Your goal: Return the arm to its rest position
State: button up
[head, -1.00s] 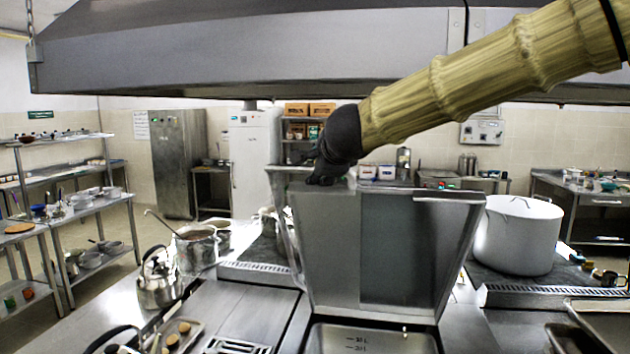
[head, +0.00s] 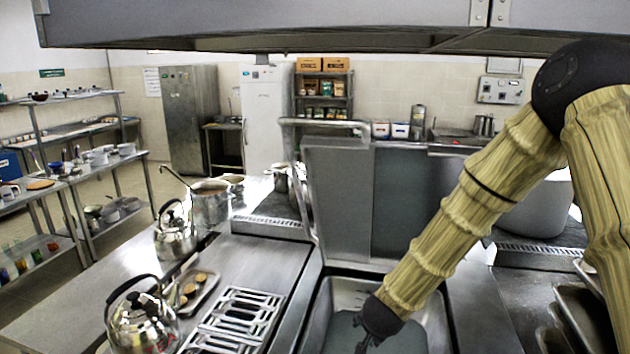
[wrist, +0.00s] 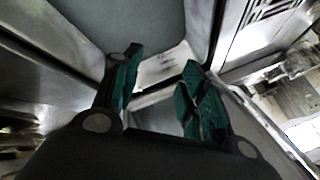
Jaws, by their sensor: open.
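My arm, in a yellow-tan ribbed cover, reaches down from the right in the head view. My dark gripper (head: 366,335) is at its end, low over the open steel basin (head: 345,292) in the counter, near the bottom edge of the picture. In the wrist view my gripper (wrist: 158,95) has its two green-padded fingers apart, with nothing held between them. Part of the gripper is cut off or too dark to make out in the head view. The basin's upright lid (head: 372,200) stands open behind it.
A large white pot (head: 545,205) is partly hidden behind my arm. Kettles (head: 175,235) and a tray of food pieces (head: 195,290) stand on the left counter. Stacked trays (head: 585,310) lie at the lower right. A hood (head: 260,25) hangs overhead.

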jog(key=s+d+f+n+g, duration=0.2)
jog(key=s+f, duration=0.7)
jog(key=s+d+f+n+g, duration=0.1)
jog(key=s+d+f+n, duration=0.2)
jog(key=s+f, duration=0.55)
jog(key=s+d+f+n+g, duration=0.1)
jog(key=s+f, duration=0.2)
jog(key=s, duration=0.5)
jog(key=s+d+f+n+g, duration=0.1)
jog(key=s+f+n+g, duration=0.15)
jog(key=s, duration=0.55)
jog(key=s+d+f+n+g, duration=0.15)
jog(key=s+f, duration=0.25)
jog(key=s, duration=0.5)
notch_tip(320, 180, down, 15)
jog(key=b, duration=1.5)
jog(key=shift+s+f+t, duration=0.15)
jog(key=shift+t, duration=0.15)
